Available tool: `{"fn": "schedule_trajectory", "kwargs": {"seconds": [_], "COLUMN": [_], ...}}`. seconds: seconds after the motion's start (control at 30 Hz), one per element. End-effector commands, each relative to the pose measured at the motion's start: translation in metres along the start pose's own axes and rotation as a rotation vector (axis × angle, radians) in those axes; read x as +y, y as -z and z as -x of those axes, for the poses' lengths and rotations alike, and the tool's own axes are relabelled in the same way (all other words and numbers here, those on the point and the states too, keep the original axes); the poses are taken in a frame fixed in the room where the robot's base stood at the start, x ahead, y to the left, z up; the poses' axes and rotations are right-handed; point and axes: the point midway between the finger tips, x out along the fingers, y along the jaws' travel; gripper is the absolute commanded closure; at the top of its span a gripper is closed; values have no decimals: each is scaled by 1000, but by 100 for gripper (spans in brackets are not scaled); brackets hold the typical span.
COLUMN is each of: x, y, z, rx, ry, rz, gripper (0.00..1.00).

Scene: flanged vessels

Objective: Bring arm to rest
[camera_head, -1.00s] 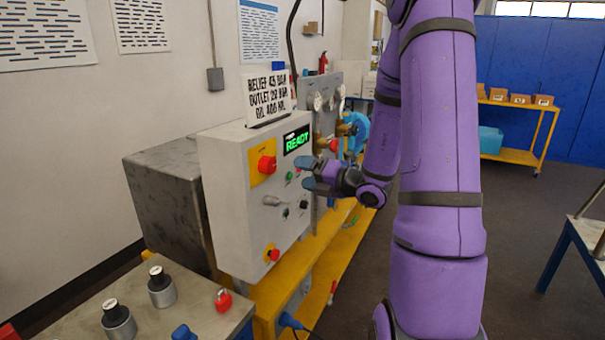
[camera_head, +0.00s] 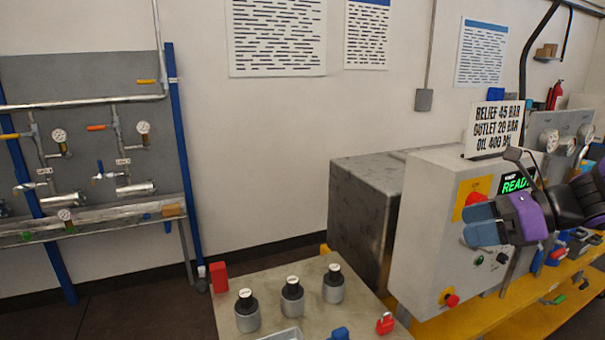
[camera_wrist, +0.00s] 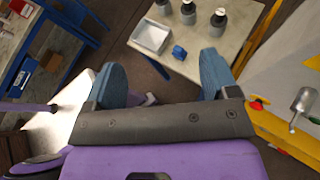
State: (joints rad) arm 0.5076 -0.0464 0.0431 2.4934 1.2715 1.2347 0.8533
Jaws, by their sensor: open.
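My gripper (camera_head: 482,226) is in front of the grey control box (camera_head: 420,215) at the right of the head view. Its two blue fingers point left and overlap the box's front face. In the wrist view my gripper (camera_wrist: 160,84) has its blue fingers spread wide, with nothing between them but the floor and the bench edge beyond. It is open and empty. The box carries a green READY display (camera_head: 515,183), a red knob on a yellow plate, partly hidden by my gripper, and a red emergency button (camera_head: 449,299) low down.
A bench (camera_head: 262,274) below holds several grey cylinders with black tops, a red padlock (camera_head: 385,323), a blue item (camera_head: 340,333) and a tray (camera_wrist: 152,37). A dark metal block (camera_head: 362,212) stands behind the box. A pipe rack (camera_head: 90,85) with gauges lines the left wall.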

Motion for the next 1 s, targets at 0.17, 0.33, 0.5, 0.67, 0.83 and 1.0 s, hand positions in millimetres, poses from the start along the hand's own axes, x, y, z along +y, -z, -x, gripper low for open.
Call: {"fn": "schedule_trajectory", "kwargs": {"seconds": [0.17, 0.33, 0.5, 0.67, 0.83, 1.0], "x": [58, 97, 122, 135, 140, 141], "y": [-6, -3, -1, -5, -12, -15], "z": [-2, 12, 35, 61, 82, 90], "rx": [236, 442, 639, 815, 956, 1015], "ry": [-145, -281, -416, -535, -625, -664], "rz": [468, 920, 1375, 1769, 2048, 2153], "gripper": [20, 20, 20, 20, 20, 20]}}
